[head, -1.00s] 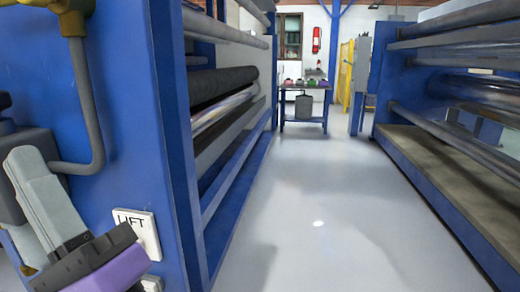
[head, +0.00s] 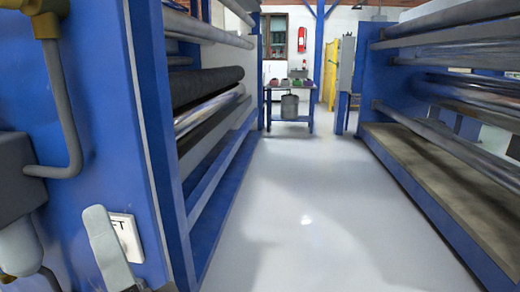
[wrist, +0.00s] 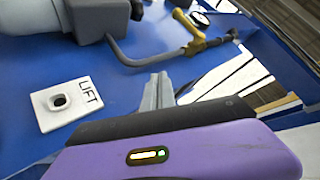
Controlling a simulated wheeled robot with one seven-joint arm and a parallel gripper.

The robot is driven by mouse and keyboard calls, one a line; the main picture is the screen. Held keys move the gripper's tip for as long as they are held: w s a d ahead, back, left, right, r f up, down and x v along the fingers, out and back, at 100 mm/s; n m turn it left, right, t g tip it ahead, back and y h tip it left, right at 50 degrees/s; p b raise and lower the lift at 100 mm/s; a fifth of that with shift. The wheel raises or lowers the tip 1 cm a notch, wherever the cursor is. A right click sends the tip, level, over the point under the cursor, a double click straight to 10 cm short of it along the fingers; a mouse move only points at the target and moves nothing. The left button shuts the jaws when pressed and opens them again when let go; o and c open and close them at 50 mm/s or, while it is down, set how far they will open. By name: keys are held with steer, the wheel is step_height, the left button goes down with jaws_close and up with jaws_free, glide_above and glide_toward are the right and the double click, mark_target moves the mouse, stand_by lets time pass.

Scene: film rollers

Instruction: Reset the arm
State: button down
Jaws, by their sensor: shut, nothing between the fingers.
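My gripper (head: 96,214) shows low at the left in the head view, its grey fingers pointing up beside the blue machine panel (head: 105,120). In the wrist view, the gripper's grey fingers (wrist: 158,82) are together and empty, beyond my purple and black hand. A white plate marked LIFT (wrist: 48,118), with a dark round button or hole, is left of the fingers in the wrist view. In the head view the plate (head: 128,240) is just right of the fingers, partly hidden. I cannot tell how far the fingers are from the panel.
A grey box with a bent pipe (head: 70,130) juts from the panel. Rollers (head: 210,85) line the left machine, and another roller machine (head: 440,130) stands at right. A clear grey floor aisle (head: 300,220) leads to a small blue table (head: 290,88).

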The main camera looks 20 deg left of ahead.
steer(key=w+d+f+n+t+h+p, duration=0.1)
steer(key=d+f+t+h, duration=0.4)
steer(key=d+f, duration=0.65)
steer(key=w+d+f+n+t+h, duration=0.1)
steer(key=w+d+f+t+h, duration=0.1)
steer(key=d+f+h, duration=0.95)
steer(key=s+d+f+n+g+h+p, duration=0.1)
steer(key=s+d+f+g+h, duration=0.2)
steer(key=s+d, duration=0.8)
steer(key=s+d+f+n+h+p, duration=0.1)
steer(key=s+d+f+h, duration=0.3)
steer(key=s+d, duration=0.65)
step_height(320, 180, up, 38)
steer(key=w+d+p, duration=0.1)
steer(key=d+p, duration=0.1)
steer(key=p, duration=3.5)
steer(key=shift+g+p, duration=0.3)
steer(key=shift+p, duration=0.05)
steer(key=shift+w+f, duration=0.1)
